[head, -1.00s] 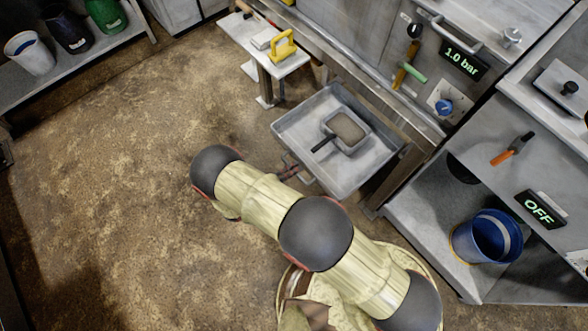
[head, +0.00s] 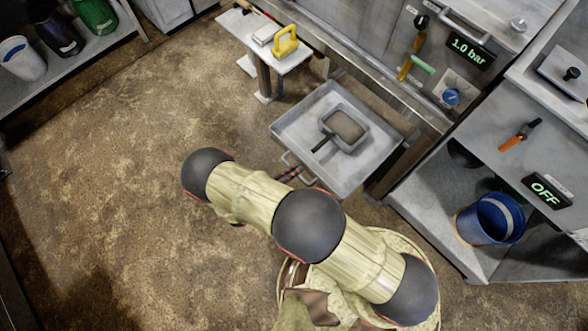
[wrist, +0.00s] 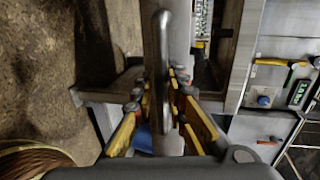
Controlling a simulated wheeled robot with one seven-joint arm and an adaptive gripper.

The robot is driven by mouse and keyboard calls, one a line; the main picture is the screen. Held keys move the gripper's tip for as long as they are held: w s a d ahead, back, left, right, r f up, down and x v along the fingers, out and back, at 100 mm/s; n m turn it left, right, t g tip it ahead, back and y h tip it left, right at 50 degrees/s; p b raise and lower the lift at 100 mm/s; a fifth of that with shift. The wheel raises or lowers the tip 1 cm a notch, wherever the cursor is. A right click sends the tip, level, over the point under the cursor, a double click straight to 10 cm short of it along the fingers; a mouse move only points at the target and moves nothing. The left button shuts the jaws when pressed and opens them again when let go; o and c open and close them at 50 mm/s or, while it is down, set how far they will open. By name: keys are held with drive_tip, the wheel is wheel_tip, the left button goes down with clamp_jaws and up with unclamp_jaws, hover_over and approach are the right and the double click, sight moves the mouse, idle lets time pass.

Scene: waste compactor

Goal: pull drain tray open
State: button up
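The drain tray (head: 290,125) is a shallow grey metal tray. In the head view it sticks well out from under the compactor's front, toward me. A small rectangular pan (head: 345,128) with a dark handle sits in it. The tray's bar handle (wrist: 162,50) runs upright through the middle of the wrist view. My gripper (wrist: 162,88) has its yellow and dark fingers on both sides of this bar and appears closed on it. In the head view my gripper (head: 289,173) is at the tray's near left edge, partly hidden by my arm.
A side bench (head: 290,62) with a yellow-handled tool stands left of the tray. A blue bucket (head: 489,218) sits on the lower shelf at right, under an OFF display (head: 546,190). Containers stand on a shelf (head: 75,72) at top left. The floor at left is clear.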

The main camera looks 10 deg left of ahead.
drive_tip(key=o, duration=0.4)
drive_tip(key=shift+c, duration=0.2)
drive_tip(key=v, duration=1.2)
drive_tip(key=shift+m, duration=0.3)
